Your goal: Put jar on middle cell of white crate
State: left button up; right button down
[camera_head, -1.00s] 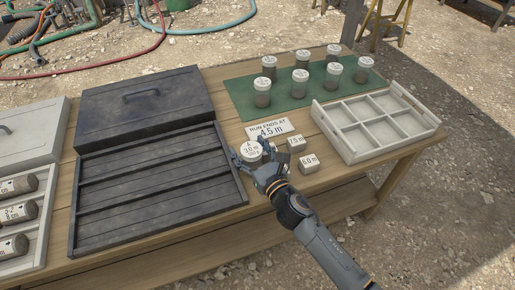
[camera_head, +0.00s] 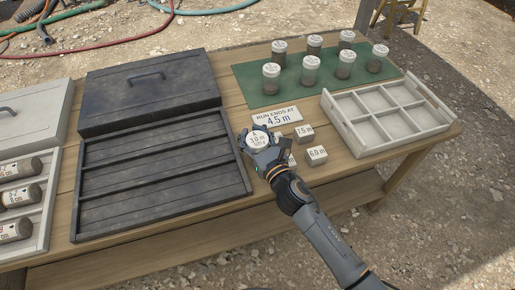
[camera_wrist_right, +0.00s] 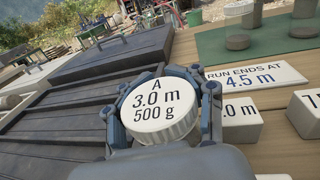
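A jar (camera_head: 257,139) with a white lid marked "A 3.0 m 500 g" is near the right edge of the dark tray. Its lid fills the middle of the right wrist view (camera_wrist_right: 160,112). My right gripper (camera_head: 259,138) is around it, with fingers against both sides; they hide its body. I cannot tell whether the jar is clear of the table. The white crate (camera_head: 359,148) stands at the table's right end; its several cells, in two rows, look empty, middle ones included. My left gripper is not in view.
Several white-lidded jars, such as one (camera_head: 271,78), stand on a green mat (camera_head: 246,85) behind. A sign (camera_head: 277,116) reads "RUN ENDS AT 4.5 m". Small blocks (camera_head: 316,155) sit between gripper and crate. The dark tray (camera_head: 160,178) lies left.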

jog(key=shift+r, duration=0.5)
jog(key=s+r+p, duration=0.1)
jog(key=r, duration=0.1)
jog(key=s+d+r+p, duration=0.1)
jog(key=r, duration=0.2)
jog(key=s+r+p, duration=0.1)
jog(key=s+r, duration=0.1)
jog(key=shift+d+r+p, duration=0.25)
jog(key=shift+r+p, duration=0.15)
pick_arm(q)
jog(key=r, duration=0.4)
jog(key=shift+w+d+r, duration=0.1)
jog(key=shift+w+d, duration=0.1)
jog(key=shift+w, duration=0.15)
pick_arm(e)
jog(key=s+d+r, duration=0.3)
jog(key=s+r, duration=0.1)
jog(key=s, duration=0.5)
jog(key=shift+r, duration=0.2)
